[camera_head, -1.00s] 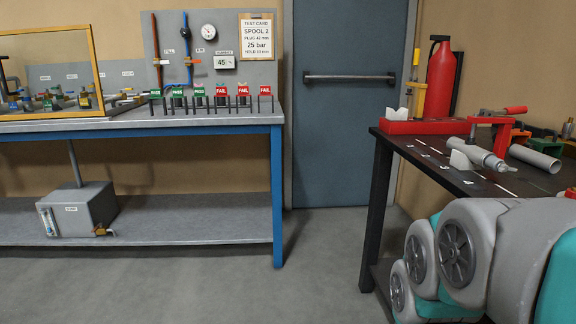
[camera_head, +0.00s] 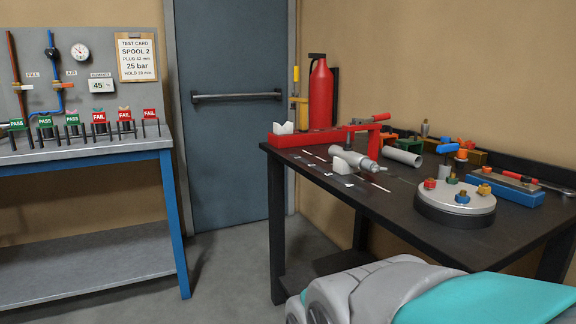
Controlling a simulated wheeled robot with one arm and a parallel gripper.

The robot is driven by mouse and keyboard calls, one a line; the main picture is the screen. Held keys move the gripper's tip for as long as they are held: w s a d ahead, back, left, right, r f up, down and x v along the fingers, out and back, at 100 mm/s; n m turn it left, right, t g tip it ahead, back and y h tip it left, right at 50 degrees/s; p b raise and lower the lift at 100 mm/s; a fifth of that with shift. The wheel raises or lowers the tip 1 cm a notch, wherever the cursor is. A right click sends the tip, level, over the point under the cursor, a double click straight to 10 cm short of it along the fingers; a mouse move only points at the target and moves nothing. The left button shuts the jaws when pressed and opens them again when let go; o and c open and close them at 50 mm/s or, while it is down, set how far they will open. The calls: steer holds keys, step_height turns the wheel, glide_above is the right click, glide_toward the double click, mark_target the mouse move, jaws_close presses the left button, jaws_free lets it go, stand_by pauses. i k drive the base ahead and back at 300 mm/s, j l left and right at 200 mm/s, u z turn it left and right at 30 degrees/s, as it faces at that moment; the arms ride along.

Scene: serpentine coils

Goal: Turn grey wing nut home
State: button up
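I cannot make out a grey wing nut for certain. On the dark table (camera_head: 396,203) at the right, a grey cylindrical piece (camera_head: 358,163) with a narrower end rests on a light block; any small nut on it is too small to tell. A plain grey tube (camera_head: 402,157) lies behind it. A round grey plate (camera_head: 455,198) on a dark base carries several small coloured knobs. My arm, grey and teal, fills the bottom right; my gripper is not in view.
A red clamp fixture (camera_head: 318,137) stands at the table's back left, a red extinguisher (camera_head: 321,92) behind it. A blue block (camera_head: 508,190) lies at the right. A blue-framed bench (camera_head: 110,150) with PASS and FAIL tags stands left. Floor between bench and table is open.

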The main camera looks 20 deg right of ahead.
mark_target(376, 168)
steer(key=j+z, duration=0.2)
steer(key=z, duration=0.55)
steer(key=k+l, duration=0.05)
